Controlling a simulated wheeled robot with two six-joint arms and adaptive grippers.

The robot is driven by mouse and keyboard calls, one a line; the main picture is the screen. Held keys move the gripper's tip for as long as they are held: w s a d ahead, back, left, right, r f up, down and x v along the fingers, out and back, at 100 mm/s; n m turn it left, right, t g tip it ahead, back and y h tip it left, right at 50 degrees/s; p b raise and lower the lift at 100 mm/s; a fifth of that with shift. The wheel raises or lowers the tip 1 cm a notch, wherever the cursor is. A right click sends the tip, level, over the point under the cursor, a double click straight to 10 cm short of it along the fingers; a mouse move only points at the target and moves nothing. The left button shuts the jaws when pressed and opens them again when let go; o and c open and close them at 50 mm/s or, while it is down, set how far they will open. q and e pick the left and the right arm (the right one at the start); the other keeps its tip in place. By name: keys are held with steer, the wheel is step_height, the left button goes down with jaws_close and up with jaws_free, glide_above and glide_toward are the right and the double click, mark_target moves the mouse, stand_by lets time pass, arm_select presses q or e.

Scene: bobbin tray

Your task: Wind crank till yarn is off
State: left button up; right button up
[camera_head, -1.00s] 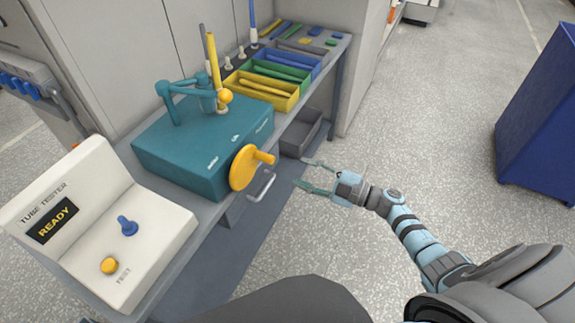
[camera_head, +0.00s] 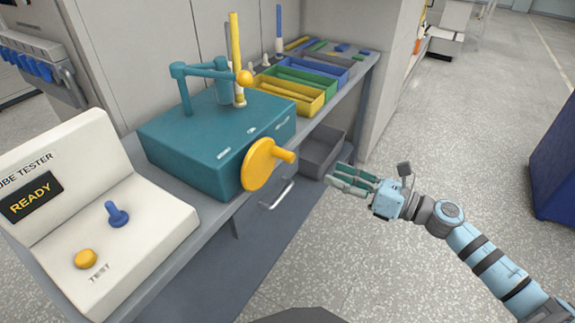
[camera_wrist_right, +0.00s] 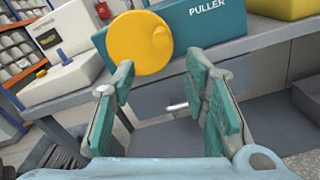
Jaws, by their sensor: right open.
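The teal puller box (camera_head: 205,145) stands on the grey bench. Its yellow crank disc (camera_head: 260,165) with a stubby handle (camera_head: 284,154) is on the front face. A teal arm (camera_head: 200,70) and a yellow upright tube (camera_head: 236,45) with a yellow ball are on top. I cannot make out yarn. My right gripper (camera_head: 352,180) is open and empty, to the right of the crank and apart from it. In the right wrist view the crank disc (camera_wrist_right: 138,43) shows beyond the open fingers (camera_wrist_right: 165,105). My left gripper is not in view.
A white tube tester (camera_head: 140,235) reading READY, with a blue lever and yellow button, stands at the front left. Yellow, green and blue trays (camera_head: 290,98) sit behind the puller. A grey bin (camera_head: 320,150) and drawer handle (camera_head: 277,195) are below.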

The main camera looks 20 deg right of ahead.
mark_target(287, 157)
steer(key=p+x, duration=0.1)
steer(key=x, duration=1.3)
steer(key=shift+w, duration=0.15)
steer(key=shift+c, duration=0.3)
jaws_close()
